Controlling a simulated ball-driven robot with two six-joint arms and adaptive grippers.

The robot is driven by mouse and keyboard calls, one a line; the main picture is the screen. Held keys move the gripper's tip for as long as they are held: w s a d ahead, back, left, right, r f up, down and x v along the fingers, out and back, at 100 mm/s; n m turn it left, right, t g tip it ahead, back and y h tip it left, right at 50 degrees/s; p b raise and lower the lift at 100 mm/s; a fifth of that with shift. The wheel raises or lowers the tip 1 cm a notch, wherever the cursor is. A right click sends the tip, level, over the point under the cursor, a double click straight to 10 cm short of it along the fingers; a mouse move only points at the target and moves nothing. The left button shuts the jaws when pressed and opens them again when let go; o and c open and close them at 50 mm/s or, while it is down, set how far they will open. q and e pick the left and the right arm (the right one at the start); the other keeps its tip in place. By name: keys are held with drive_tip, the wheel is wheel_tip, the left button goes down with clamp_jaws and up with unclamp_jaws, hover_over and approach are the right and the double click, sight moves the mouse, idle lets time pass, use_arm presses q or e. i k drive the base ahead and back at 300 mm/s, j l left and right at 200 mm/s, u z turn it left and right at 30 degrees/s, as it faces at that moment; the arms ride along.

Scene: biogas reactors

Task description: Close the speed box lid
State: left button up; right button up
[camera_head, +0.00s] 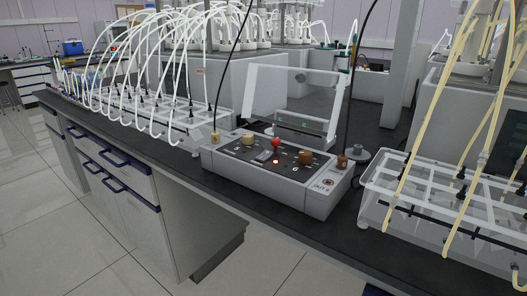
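The speed box (325,195) is a light grey control box with a dark top panel, standing near the front edge of the dark bench. Its lid (341,100) is a clear panel in a pale frame. The lid stands raised and open at the back of the box. On the panel are a red knob (276,142), brown and tan knobs, a small display and a lit red light. Neither of my grippers can be made out in the view.
A rack with many white tubes (150,112) stands left of the box. A clear rack with yellowish tubes (450,205) stands close on the right. Dark cables hang on both sides of the box. Floor in front of the bench (100,230) is clear.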

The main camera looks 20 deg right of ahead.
sight(251, 80)
drive_tip(key=i+j, duration=0.15)
drive_tip(key=i+j+z, duration=0.1)
drive_tip(key=z, duration=0.3)
drive_tip(key=i+j+z, duration=0.15)
drive_tip(key=z, duration=0.25)
drive_tip(key=i+j+z, duration=0.1)
drive_tip(key=j+z, duration=0.15)
drive_tip(key=z, duration=0.15)
